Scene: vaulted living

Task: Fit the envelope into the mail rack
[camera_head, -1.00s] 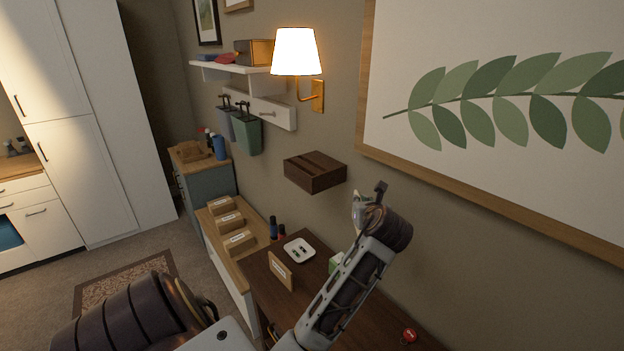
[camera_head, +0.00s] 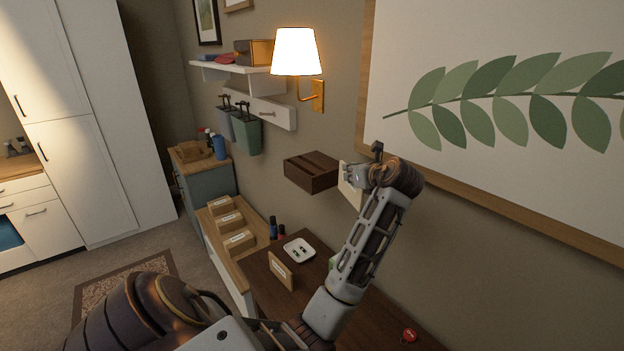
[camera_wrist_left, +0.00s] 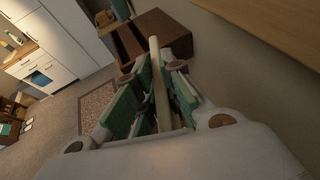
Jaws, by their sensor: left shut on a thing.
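The mail rack (camera_head: 312,172) is a dark brown wooden box with slots in its top, fixed to the wall. It also shows in the left wrist view (camera_wrist_left: 158,33), just beyond my fingers. My right gripper is not in view.
Below stands a dark desk (camera_head: 262,290) with a white dish (camera_head: 300,249), a small labelled stand (camera_head: 280,271) and a red round item (camera_head: 409,335). A wall lamp (camera_head: 297,52), a shelf (camera_head: 230,68) and a framed leaf picture (camera_head: 500,110) surround the rack.

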